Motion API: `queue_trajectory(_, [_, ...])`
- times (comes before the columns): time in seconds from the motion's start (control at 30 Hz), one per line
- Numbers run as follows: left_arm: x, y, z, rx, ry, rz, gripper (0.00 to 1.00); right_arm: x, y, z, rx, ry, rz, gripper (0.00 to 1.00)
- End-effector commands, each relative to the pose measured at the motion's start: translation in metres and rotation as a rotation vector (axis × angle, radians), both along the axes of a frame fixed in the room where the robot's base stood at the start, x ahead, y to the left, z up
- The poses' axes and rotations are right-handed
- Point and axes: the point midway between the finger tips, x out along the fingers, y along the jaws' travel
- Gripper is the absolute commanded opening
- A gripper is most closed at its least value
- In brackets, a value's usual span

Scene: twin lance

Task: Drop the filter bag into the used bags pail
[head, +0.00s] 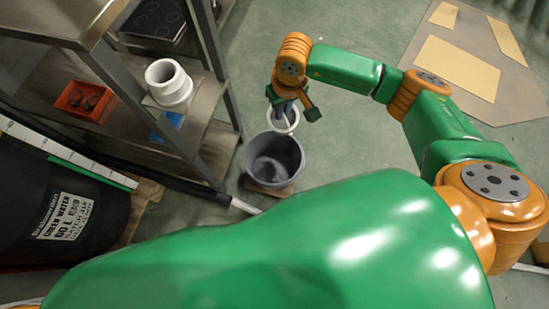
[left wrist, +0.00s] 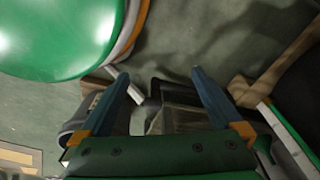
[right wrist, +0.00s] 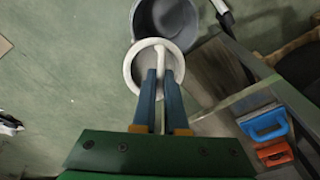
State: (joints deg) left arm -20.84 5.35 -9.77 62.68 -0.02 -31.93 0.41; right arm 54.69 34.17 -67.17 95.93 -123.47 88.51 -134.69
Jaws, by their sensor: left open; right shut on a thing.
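The filter bag (head: 292,117), a white ring with a pale grey body, hangs from my right gripper (head: 291,101). In the right wrist view the blue fingers (right wrist: 162,78) are shut on the ring's handle, and the white ring (right wrist: 129,68) surrounds their tips. The pail (right wrist: 168,18) also shows just beyond the ring in the right wrist view. My left gripper (left wrist: 160,78) is open and empty, outside the head view.
A metal shelf rack (head: 208,110) stands left of the pail, carrying a white pipe piece (head: 168,82) and a red tray (head: 84,98). A black water drum (head: 60,210) is at the left. My green arm covers the foreground. Floor right of the pail is clear.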

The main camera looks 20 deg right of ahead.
Motion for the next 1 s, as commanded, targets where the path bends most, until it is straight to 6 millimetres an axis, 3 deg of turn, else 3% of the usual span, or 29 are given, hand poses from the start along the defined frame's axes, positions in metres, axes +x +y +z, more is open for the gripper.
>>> queue_trajectory(0.03, [0.005,0.000,-0.050,-0.001,-0.007,0.002,1.00,0.010,0.002,-0.050,0.000,-0.008,0.008,0.00])
queue_trajectory(0.13, [0.012,-0.001,-0.074,-0.001,-0.015,0.005,1.00,0.023,0.004,-0.075,0.001,-0.014,0.023,0.00])
queue_trajectory(0.23, [0.016,-0.001,-0.083,-0.001,-0.018,0.007,1.00,0.031,0.005,-0.085,0.001,-0.020,0.031,0.00])
queue_trajectory(0.47, [0.034,-0.007,-0.074,-0.009,-0.035,0.010,1.00,0.033,0.005,-0.105,0.001,-0.018,0.036,0.00])
queue_trajectory(0.7, [0.059,-0.013,-0.040,-0.019,-0.061,0.016,1.00,0.033,0.005,-0.132,0.002,-0.019,0.035,0.00])
queue_trajectory(1.0, [0.066,-0.015,-0.018,-0.024,-0.071,0.017,1.00,0.034,0.005,-0.141,0.001,-0.021,0.035,0.00])
